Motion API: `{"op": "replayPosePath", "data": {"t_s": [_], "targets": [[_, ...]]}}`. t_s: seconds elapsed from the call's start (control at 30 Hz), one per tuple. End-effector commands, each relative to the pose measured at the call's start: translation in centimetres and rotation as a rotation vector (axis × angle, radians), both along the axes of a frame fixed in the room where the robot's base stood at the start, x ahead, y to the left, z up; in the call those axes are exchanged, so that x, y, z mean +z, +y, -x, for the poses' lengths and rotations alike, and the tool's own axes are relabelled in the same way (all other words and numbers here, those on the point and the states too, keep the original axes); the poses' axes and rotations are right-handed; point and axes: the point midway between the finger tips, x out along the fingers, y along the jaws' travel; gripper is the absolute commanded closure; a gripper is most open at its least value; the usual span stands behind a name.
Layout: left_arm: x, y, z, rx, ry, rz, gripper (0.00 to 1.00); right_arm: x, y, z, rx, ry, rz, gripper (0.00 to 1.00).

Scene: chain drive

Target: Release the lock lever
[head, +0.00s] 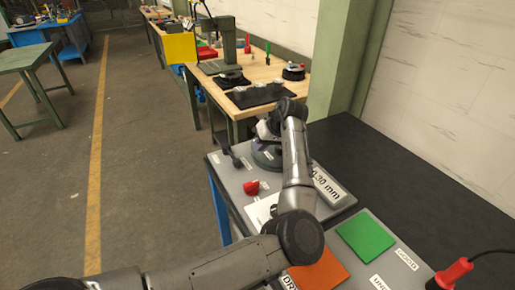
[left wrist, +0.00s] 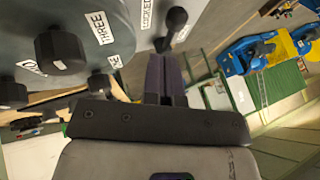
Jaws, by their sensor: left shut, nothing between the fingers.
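The lock lever (left wrist: 175,22) is a dark arm with a round black knob, beside a white label reading LOCKED in the left wrist view. It stands at the edge of a grey round plate (left wrist: 105,14) that carries several black knobs and a label THREE. My left gripper (left wrist: 166,62) is shut and empty, its fingertips just below the lever's knob in that view. I cannot tell whether they touch it. In the head view my left gripper (head: 262,140) is over the grey round base (head: 270,157) on the panel, and my arm hides part of it.
A red knob (head: 252,187) stands on the grey panel. A green pad (head: 365,237) and an orange pad (head: 318,272) lie nearer. A red-handled tool with a cable (head: 455,272) is at bottom right. A wooden bench (head: 262,72) stands behind.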

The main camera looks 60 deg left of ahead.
Motion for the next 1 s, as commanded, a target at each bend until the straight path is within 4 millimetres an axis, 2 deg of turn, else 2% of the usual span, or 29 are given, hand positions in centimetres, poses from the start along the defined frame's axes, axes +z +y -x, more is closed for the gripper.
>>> {"op": "replayPosePath", "data": {"t_s": [0.1,0.4,0.63,1.0], "targets": [[-2.0,0.9,0.7,0.002,0.001,0.001,1.00,-0.9,0.0,0.0,-0.001,0.000,-0.001,0.57],[-5.4,2.9,1.9,0.000,0.001,0.001,1.00,-2.2,0.0,0.0,0.000,0.000,0.000,0.57],[-6.5,3.6,2.4,-0.001,0.000,0.000,1.00,-2.6,-0.2,0.0,0.004,0.000,0.005,0.57],[-6.6,3.7,2.4,-0.001,0.000,-0.001,1.00,-2.6,-0.3,0.0,0.005,0.001,0.009,0.57]]}}
